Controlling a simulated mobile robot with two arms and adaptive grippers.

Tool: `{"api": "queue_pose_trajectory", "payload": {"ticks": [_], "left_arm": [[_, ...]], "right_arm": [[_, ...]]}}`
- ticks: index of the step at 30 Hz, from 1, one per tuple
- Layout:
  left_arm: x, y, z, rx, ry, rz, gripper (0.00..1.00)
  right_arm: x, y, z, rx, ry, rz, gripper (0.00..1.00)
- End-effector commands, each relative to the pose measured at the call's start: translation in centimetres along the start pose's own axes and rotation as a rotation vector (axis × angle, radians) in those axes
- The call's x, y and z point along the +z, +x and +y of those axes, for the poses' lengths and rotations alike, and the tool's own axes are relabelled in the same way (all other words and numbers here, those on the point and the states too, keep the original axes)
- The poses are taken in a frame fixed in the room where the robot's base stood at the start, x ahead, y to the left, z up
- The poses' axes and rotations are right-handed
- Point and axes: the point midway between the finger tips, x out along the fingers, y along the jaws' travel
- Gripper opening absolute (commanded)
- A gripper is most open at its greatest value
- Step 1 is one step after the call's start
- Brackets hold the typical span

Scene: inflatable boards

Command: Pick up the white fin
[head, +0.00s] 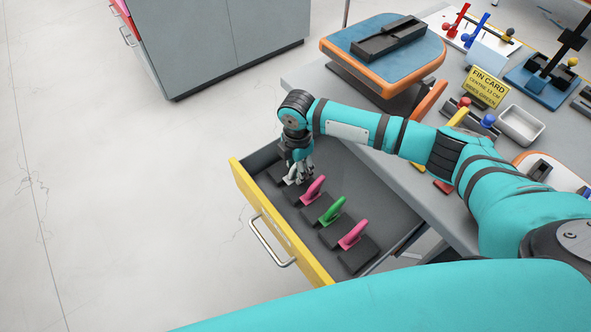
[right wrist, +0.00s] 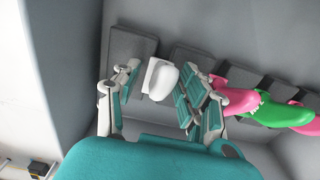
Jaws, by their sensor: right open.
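The white fin (head: 290,179) stands in the open drawer (head: 383,207), at the far-left end of a row of fins in dark holders. It is partly hidden by my right gripper (head: 303,170), which points down into the drawer. In the right wrist view the white fin (right wrist: 161,79) shows between the spread fingers of my open right gripper (right wrist: 160,92). The fingers are on either side of it, and a gap shows on the left. I cannot tell whether the right fingers touch it. My left gripper is not in view.
Beside the white fin stand a pink fin (head: 313,190), a green fin (head: 333,210) and another pink fin (head: 353,235). The right fingers are close to the nearest pink fin. The drawer's yellow front (head: 279,222) and grey walls surround them. A yellow fin card (head: 486,88) stands on the worktop.

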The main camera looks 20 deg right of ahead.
Motion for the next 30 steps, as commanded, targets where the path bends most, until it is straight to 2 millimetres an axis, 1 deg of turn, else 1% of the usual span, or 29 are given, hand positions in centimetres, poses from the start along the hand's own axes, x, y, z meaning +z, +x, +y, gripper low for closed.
{"api": "queue_pose_trajectory", "payload": {"ticks": [1,10,19,22,26,30], "left_arm": [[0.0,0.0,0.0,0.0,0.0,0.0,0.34],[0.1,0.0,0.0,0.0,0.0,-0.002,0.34],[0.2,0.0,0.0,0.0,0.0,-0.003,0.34],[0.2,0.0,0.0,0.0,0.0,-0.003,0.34],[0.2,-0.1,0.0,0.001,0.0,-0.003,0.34],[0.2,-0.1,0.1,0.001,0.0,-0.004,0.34]], "right_arm": [[0.0,0.0,0.0,0.0,0.0,0.0,0.4],[0.0,0.0,0.0,0.0,0.0,0.0,0.0],[0.0,-0.1,0.0,0.0,0.0,0.0,0.0],[0.0,-0.6,0.1,0.001,-0.001,0.0,0.0],[0.0,-2.6,0.1,0.004,-0.001,0.001,0.0],[0.0,-5.5,0.1,0.004,-0.001,0.0,0.0]]}}
